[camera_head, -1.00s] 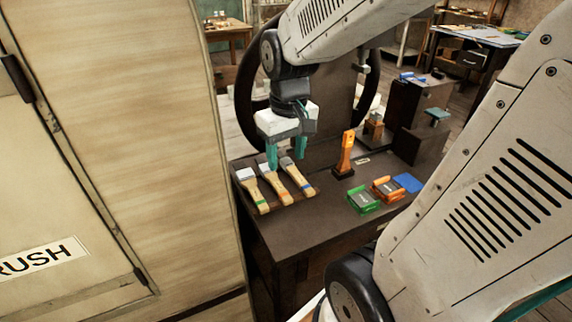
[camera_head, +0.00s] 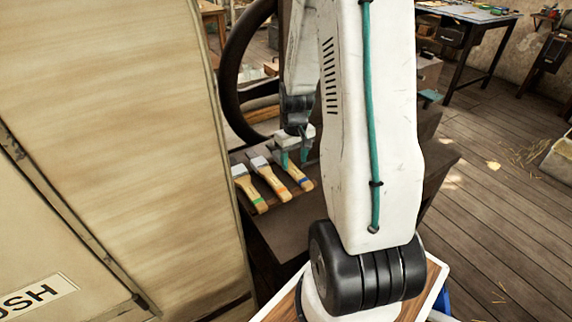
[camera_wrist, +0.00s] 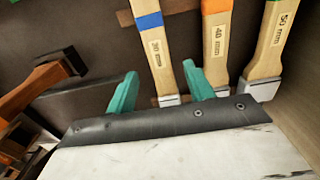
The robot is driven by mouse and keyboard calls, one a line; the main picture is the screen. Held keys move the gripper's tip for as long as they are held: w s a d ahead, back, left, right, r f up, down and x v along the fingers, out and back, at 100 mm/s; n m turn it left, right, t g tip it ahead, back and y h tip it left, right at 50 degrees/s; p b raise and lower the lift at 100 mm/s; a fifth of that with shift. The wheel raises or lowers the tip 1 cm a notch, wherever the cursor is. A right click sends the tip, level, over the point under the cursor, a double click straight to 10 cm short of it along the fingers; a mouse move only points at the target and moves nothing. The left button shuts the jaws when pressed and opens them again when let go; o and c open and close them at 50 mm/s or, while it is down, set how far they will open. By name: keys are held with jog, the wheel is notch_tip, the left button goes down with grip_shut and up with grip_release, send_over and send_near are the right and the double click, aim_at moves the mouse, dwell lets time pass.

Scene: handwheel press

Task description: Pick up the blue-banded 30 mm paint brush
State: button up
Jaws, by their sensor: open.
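The blue-banded paint brush (camera_wrist: 155,45) has a pale wooden handle marked 30 mm. In the wrist view its handle runs to the top edge and its pale metal end lies between my fingers. My gripper (camera_wrist: 159,72) is open, with one teal finger on each side of this brush. I cannot tell its exact height above the brush. In the head view the blue-banded brush (camera_head: 299,179) is the rightmost of three, and my gripper (camera_head: 293,158) is over its far end, partly hiding it.
An orange-banded 40 mm brush (camera_wrist: 215,45) lies close beside the right finger; a green-banded 50 mm brush (camera_wrist: 268,45) lies farther right. An orange-handled tool (camera_wrist: 30,95) is at left. In the head view a tall wooden cabinet (camera_head: 130,130) stands left of the dark bench (camera_head: 285,240).

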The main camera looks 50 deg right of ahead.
aim_at(294, 170)
jog(key=shift+f, duration=2)
jog(key=c, duration=1.1)
jog(key=shift+r, duration=0.15)
